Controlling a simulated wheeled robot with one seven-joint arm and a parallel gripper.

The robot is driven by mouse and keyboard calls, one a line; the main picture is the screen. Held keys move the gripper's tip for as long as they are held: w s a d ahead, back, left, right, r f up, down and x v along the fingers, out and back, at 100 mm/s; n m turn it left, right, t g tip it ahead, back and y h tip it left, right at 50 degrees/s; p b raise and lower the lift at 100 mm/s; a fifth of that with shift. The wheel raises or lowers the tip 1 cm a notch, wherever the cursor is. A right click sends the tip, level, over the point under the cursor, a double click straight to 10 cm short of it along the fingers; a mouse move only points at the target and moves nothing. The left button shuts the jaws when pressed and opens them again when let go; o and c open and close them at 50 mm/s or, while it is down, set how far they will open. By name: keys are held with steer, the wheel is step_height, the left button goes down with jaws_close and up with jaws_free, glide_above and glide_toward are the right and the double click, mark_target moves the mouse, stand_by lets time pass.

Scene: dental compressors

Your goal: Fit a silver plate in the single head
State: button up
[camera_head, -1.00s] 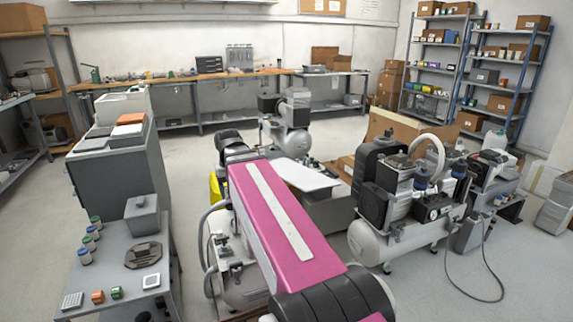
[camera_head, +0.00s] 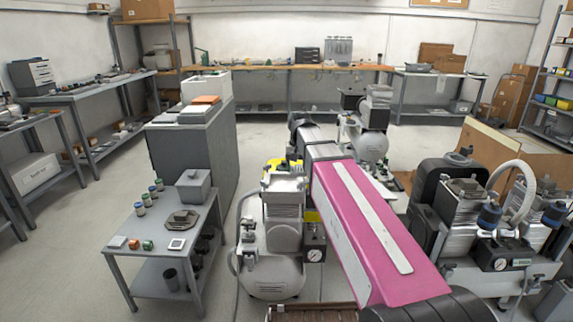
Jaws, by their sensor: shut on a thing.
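A compressor with one upright finned silver head (camera_head: 283,205) stands just left of my pink arm. Its tank and gauge are below the head, and the top of the head is too small to read clearly. Another compressor with a single upright head (camera_head: 376,112) stands farther back, beyond my arm. On the low grey table at left lie a small pale square piece (camera_head: 177,244) with a dark centre and a small grey piece (camera_head: 117,242). I cannot tell whether either is the silver plate. My gripper is hidden beyond my arm, and so is anything in it.
The grey table (camera_head: 150,262) also holds a grey lidded box (camera_head: 194,186), a dark angular part (camera_head: 182,220), several small jars and coloured blocks. A grey cabinet (camera_head: 190,150) stands behind it. A larger compressor (camera_head: 480,220) is close at right. Floor is open at left.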

glide_above(283, 184)
steer(key=shift+s, duration=0.1)
steer(key=shift+f, duration=3.15)
steer(key=shift+f, duration=0.25)
steer(key=o, duration=1.1)
steer(key=shift+c, duration=0.2)
steer(key=shift+o, duration=0.5)
steer(key=shift+r, duration=0.15)
steer(key=shift+r, duration=3.35)
